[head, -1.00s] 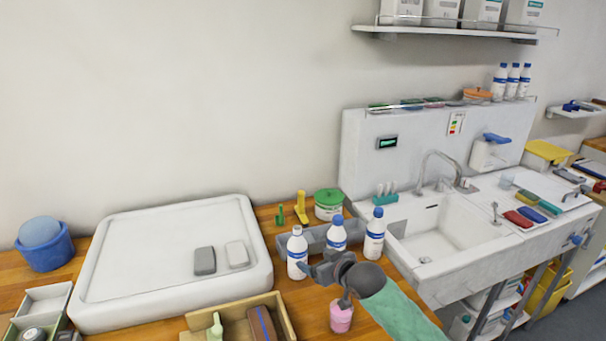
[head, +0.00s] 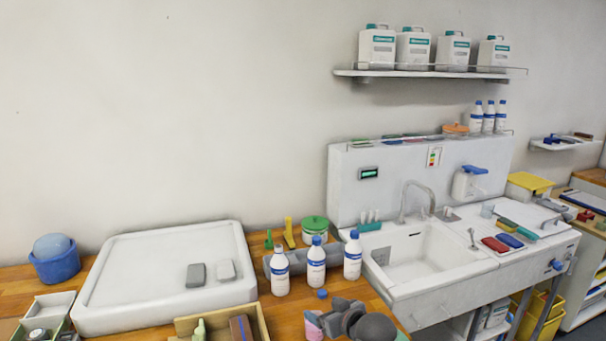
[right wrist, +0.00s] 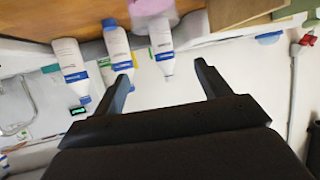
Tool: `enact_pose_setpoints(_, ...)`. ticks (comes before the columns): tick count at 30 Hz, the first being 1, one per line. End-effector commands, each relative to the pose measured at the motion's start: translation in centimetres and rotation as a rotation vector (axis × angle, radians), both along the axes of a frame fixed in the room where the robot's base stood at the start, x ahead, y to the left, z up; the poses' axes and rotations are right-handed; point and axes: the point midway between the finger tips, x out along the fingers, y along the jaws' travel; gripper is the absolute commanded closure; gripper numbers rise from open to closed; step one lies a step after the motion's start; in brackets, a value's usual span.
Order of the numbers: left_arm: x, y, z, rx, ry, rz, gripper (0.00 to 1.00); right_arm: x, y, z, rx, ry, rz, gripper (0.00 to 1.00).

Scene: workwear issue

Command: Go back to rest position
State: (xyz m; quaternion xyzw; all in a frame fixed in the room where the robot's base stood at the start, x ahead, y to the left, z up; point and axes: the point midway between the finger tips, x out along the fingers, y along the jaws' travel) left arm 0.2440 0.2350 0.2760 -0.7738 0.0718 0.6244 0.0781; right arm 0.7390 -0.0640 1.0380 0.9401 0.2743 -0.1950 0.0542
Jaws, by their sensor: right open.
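My right gripper (head: 338,312) is at the bottom edge of the head view, beside a pink container (head: 313,326). In the right wrist view its two fingers (right wrist: 162,70) are apart with nothing held between them. That view is upside down. A bottle without a blue cap (head: 281,273) and two blue-capped bottles, one in the middle (head: 316,265) and one at the right (head: 352,258), stand upright on the wooden counter. A loose blue cap (head: 322,294) lies in front of them. My left gripper is not in view.
A white tray (head: 100,290) with two small blocks lies on the left. An open wooden box (head: 262,326) stands in front. The sink (head: 405,289) is right of the bottles. A shelf (head: 420,73) with white canisters hangs above.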

Motion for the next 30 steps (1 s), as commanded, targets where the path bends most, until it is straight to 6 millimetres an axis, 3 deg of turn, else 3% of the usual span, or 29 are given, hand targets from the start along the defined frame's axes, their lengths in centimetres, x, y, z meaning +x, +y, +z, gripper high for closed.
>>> enact_pose_setpoints(8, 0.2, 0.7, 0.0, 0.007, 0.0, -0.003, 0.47, -2.5, -0.3, -2.0, -0.017, 0.046, -0.022, 0.24)
enact_pose_setpoints(14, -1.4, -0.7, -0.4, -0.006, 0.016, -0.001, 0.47, -5.2, -0.9, -4.1, -0.038, 0.096, -0.047, 0.24)
enact_pose_setpoints(21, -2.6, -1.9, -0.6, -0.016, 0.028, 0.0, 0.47, -11.2, -2.8, -8.0, -0.084, 0.211, -0.108, 0.24)
enact_pose_setpoints(30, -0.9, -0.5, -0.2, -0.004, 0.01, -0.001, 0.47, -20.1, -6.6, -12.5, -0.161, 0.388, -0.201, 0.24)
